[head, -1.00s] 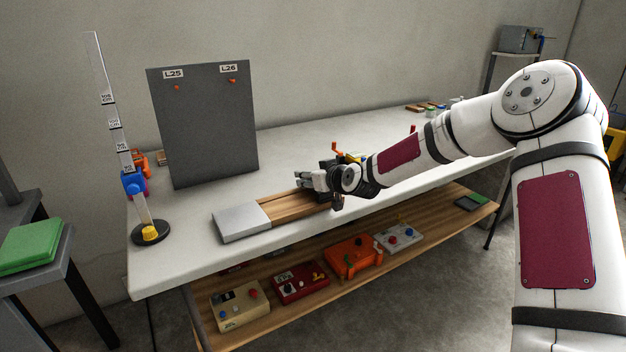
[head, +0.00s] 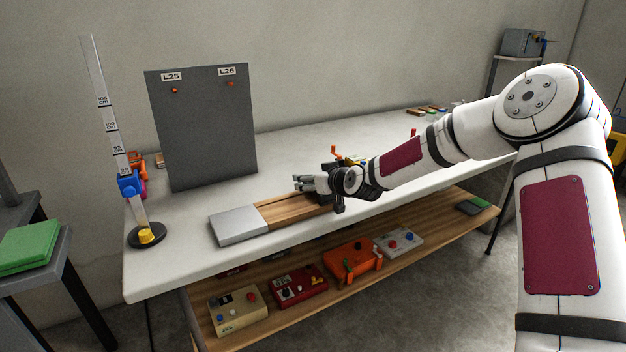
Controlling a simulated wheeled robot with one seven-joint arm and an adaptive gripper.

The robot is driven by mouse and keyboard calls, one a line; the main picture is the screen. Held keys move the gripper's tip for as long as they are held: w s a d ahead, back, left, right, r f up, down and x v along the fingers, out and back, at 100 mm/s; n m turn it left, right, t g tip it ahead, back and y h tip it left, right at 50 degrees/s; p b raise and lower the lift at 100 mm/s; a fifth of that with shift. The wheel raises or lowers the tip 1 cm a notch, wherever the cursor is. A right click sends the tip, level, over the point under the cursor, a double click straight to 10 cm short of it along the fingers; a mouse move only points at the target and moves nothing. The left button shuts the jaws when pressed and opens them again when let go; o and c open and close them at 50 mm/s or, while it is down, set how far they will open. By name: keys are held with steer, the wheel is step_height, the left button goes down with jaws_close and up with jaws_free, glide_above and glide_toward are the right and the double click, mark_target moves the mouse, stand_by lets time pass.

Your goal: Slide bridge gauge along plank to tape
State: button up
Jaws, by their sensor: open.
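The wooden plank (head: 285,208) lies along the front of the white table, with a flat light-grey block (head: 238,226) at its left end. My gripper (head: 303,184) is open over the plank, its fingers pointing left. A dark device with an orange knob (head: 335,151), perhaps the bridge gauge, stands right behind my gripper. My wrist hides much of it and the right part of the plank. I cannot tell whether the fingers touch anything. I cannot make out the tape.
A dark panel (head: 205,130) labelled L25 and L26 stands at the back left. A tall scale (head: 112,130) with a blue slider stands at the left corner. Several coloured boxes, one orange (head: 352,258), sit on the lower shelf. The table's middle back is clear.

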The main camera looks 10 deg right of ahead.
steer(key=v, duration=1.2)
